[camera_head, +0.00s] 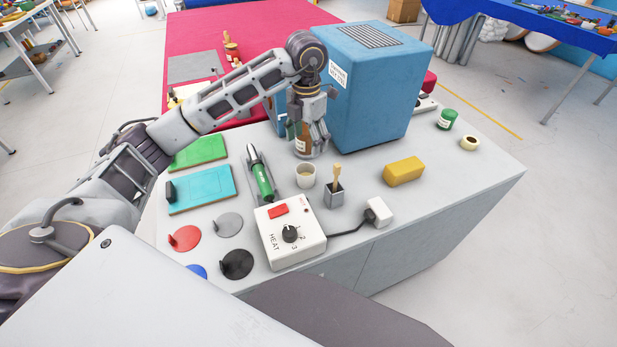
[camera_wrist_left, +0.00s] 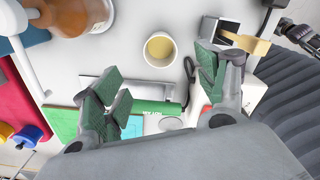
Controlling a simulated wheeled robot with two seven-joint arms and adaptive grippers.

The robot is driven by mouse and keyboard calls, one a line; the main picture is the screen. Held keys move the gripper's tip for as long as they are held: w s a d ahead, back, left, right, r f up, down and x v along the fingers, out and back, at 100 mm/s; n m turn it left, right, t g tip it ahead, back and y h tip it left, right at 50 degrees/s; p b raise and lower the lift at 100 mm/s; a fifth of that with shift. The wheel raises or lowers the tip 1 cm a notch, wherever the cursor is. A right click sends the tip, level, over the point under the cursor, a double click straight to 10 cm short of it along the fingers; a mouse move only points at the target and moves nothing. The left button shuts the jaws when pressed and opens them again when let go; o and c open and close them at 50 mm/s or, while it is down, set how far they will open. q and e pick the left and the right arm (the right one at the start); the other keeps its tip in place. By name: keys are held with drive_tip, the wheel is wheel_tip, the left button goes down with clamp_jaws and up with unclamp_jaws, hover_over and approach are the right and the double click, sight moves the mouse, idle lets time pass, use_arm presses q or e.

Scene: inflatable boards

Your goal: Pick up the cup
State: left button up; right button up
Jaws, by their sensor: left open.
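The cup (camera_head: 306,176) is a small, pale, upright cup with yellowish contents, standing on the grey worktop. In the left wrist view the cup (camera_wrist_left: 160,49) is at the upper middle, beyond the fingertips. My left gripper (camera_head: 314,150) points down just behind the cup, in front of the blue box. In the left wrist view my left gripper (camera_wrist_left: 158,92) has its green-padded fingers spread wide, with nothing between the pads. The cup appears apart from both fingers. My right gripper is not in view.
A brown bottle (camera_head: 301,140) stands close behind the gripper. A green-handled tool (camera_head: 262,177) lies left of the cup; a pot with a brush (camera_head: 334,194) stands right of it. The heat control box (camera_head: 290,237) is in front. The large blue box (camera_head: 375,90) stands behind.

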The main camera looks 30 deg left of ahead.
use_arm(q)
drive_tip(key=shift+f, duration=0.15)
drive_tip(key=shift+f, duration=4.2)
drive_tip(key=shift+s+a+f, duration=0.1)
drive_tip(key=shift+f, duration=1.2)
drive_tip(key=shift+s+f, duration=0.1)
drive_tip(key=shift+f, duration=1.15)
drive_tip(key=c, duration=1.1)
